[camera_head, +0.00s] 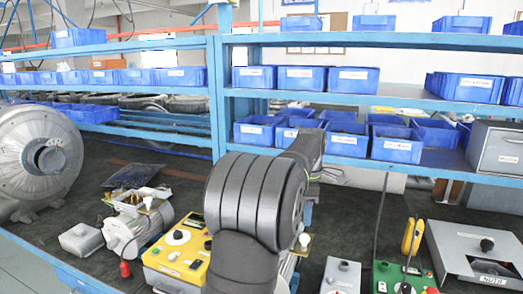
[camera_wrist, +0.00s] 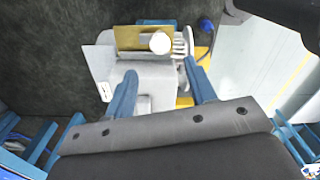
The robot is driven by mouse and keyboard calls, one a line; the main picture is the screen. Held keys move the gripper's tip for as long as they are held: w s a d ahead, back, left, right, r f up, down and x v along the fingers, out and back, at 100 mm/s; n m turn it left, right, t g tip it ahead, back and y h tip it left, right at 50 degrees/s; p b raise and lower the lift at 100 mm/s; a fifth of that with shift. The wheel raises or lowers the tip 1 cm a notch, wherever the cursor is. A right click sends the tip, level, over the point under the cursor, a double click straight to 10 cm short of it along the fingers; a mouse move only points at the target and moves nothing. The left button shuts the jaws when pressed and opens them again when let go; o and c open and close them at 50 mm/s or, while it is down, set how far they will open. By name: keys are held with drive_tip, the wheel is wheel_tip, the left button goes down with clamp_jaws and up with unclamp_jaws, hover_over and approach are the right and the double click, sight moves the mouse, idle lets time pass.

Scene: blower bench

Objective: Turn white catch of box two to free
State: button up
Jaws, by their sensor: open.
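A white round catch (camera_wrist: 160,43) sits on a brass-coloured plate (camera_wrist: 129,38) on top of a light grey motor box (camera_wrist: 150,80) in the wrist view. My gripper (camera_wrist: 160,70) is open, its two blue fingers apart on the box's near side. The catch lies just beyond the fingertips, between their lines; no contact shows. In the head view a white knob (camera_head: 304,240) shows right of my arm, above a partly hidden motor. Another white knob (camera_head: 148,201) stands on the motor at left (camera_head: 125,228). No number marking box two is readable.
A yellow control box (camera_head: 178,255) stands left of my arm. A green box (camera_head: 395,278), a grey switch box (camera_head: 342,275) and a larger grey box (camera_head: 480,250) stand at right. Blue shelves (camera_head: 350,40) with bins rise behind.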

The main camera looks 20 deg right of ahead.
wheel_tip(320, 180, up, 10)
drive_tip(key=f, duration=0.1)
drive_tip(key=w+a+r+m+t+h, duration=0.1)
drive_tip(key=w+t, duration=0.4)
drive_tip(key=w, duration=0.8)
drive_tip(key=w+a+m+t+h, duration=0.1)
drive_tip(key=w+t, duration=0.4)
drive_tip(key=w, duration=0.7)
drive_tip(key=shift+w+a+r+t, duration=0.3)
drive_tip(key=shift+w+r+t, duration=0.05)
drive_tip(key=shift+t, duration=0.05)
drive_tip(key=shift+s, duration=0.1)
drive_tip(key=s+d+f+n+g, duration=0.1)
drive_tip(key=s+g, duration=0.3)
drive_tip(key=s, duration=0.6)
drive_tip(key=s+d+f+n+g+y, duration=0.1)
drive_tip(key=s+g, duration=0.4)
drive_tip(key=s, duration=0.6)
drive_tip(key=shift+s+d+y, duration=0.15)
drive_tip(key=shift+d+y, duration=0.15)
